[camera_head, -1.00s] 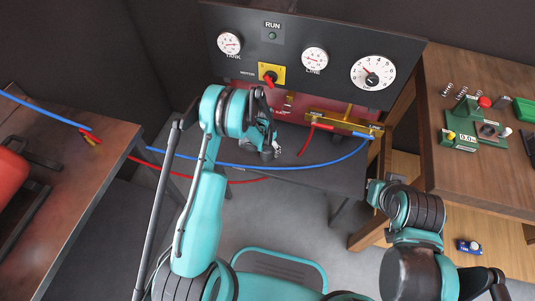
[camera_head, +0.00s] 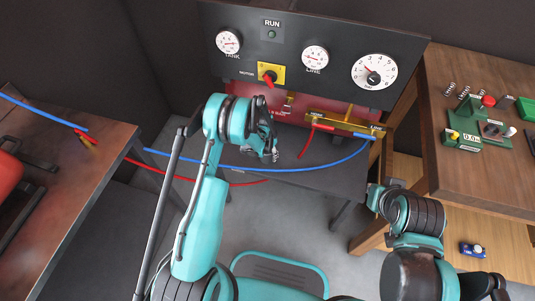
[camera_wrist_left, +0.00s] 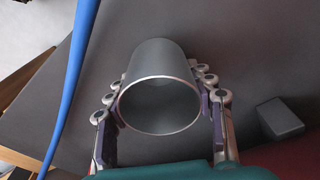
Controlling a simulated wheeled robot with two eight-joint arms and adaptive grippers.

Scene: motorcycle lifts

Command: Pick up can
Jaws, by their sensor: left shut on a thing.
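A grey, open-ended cylindrical can (camera_wrist_left: 160,85) fills the middle of the left wrist view, its round rim facing the camera. My left gripper (camera_wrist_left: 160,100) is shut on it, with a jointed finger against each side. In the head view my left gripper (camera_head: 264,146) is over the dark bench in front of the control panel, and the can is mostly hidden by the fingers. My right arm (camera_head: 413,212) folds at the lower right. A dark linkage at the bottom right edge may be my right gripper (camera_head: 494,287); its jaws cannot be made out.
The black control panel (camera_head: 340,55) with gauges and a red-handled switch stands behind the bench (camera_head: 315,180). A blue hose (camera_head: 310,167) crosses the bench. Wooden tables stand at left (camera_head: 80,190) and right (camera_head: 480,185). A small grey block (camera_wrist_left: 280,118) lies beside the can.

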